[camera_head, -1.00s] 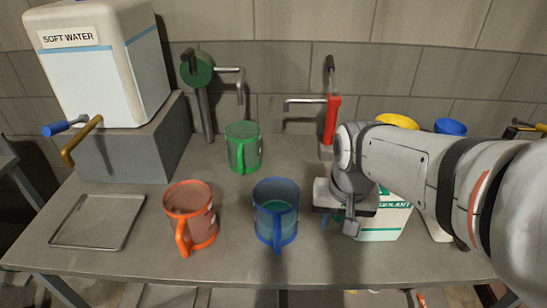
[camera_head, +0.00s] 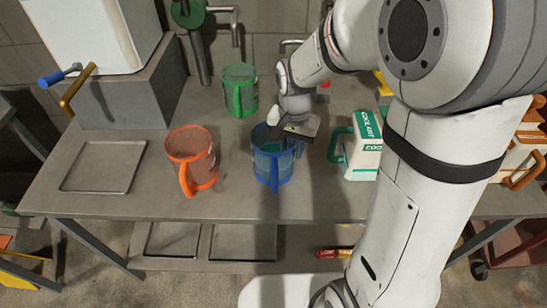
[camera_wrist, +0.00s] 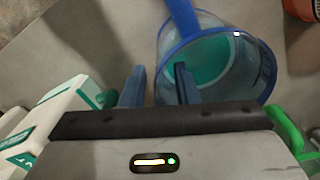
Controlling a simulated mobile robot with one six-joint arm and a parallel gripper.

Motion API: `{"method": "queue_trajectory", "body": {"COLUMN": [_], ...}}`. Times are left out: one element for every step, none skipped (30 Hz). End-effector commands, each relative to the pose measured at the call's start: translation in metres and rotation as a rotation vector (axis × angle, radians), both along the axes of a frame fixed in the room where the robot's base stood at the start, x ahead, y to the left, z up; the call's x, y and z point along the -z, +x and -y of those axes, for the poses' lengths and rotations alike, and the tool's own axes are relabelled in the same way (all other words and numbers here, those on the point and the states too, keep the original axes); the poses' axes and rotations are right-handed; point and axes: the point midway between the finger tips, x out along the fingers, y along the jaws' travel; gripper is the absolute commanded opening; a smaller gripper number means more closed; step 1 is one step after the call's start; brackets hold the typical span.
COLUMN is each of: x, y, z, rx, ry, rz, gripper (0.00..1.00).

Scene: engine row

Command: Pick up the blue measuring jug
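The blue measuring jug (camera_head: 268,168) stands upright on the grey bench in the head view, with teal liquid in it and its handle towards the front. In the wrist view the jug (camera_wrist: 245,62) is seen from above, its handle pointing up the picture. My gripper (camera_wrist: 159,72) is open at the jug's rim. One finger appears outside the jug wall and the other over or inside it, with the wall between them. In the head view my gripper (camera_head: 284,132) hides part of the rim. I cannot tell whether a finger touches the wall.
An orange jug (camera_head: 189,150) stands to the left and a green jug (camera_head: 240,88) behind. A white coolant container (camera_head: 364,150) stands close on the right. An empty metal tray (camera_head: 103,168) lies on the left. A large white tank on a block (camera_head: 125,90) stands behind it.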

Motion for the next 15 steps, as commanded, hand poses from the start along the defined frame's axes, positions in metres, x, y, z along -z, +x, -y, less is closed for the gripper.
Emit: {"method": "queue_trajectory", "body": {"x": [0.0062,0.0088,0.0112,0.0124,0.0131,0.0135,0.0135,0.0134,0.0133,0.0133,0.0133,0.0132,0.0132,0.0132,0.0131], "y": [-0.0003,-0.0002,-0.0003,-0.0003,-0.0003,-0.0002,-0.0002,-0.0001,-0.0001,-0.0001,-0.0001,-0.0001,-0.0001,-0.0001,-0.0002], "z": [0.0,-0.0001,0.0,0.0,-0.0001,-0.0002,-0.0002,-0.0003,-0.0003,-0.0003,-0.0003,-0.0004,-0.0004,-0.0004,-0.0004], "rx": [0.0,-0.001,-0.001,-0.001,-0.001,-0.001,-0.001,-0.001,-0.001,-0.001,-0.002,-0.002,-0.002,-0.002,-0.002], "ry": [-0.001,-0.001,-0.001,-0.001,0.0,0.0,0.001,0.001,0.001,0.001,0.001,0.001,0.001,0.001,0.001], "rz": [-0.003,-0.001,-0.001,-0.001,0.0,0.0,0.001,0.001,0.001,0.001,0.001,0.001,0.001,0.001,0.001], "gripper": [0.28,0.28,0.28,0.28,0.28,0.28,0.28,0.28,0.28,0.28,0.27,0.24,0.21,0.19,0.16]}}
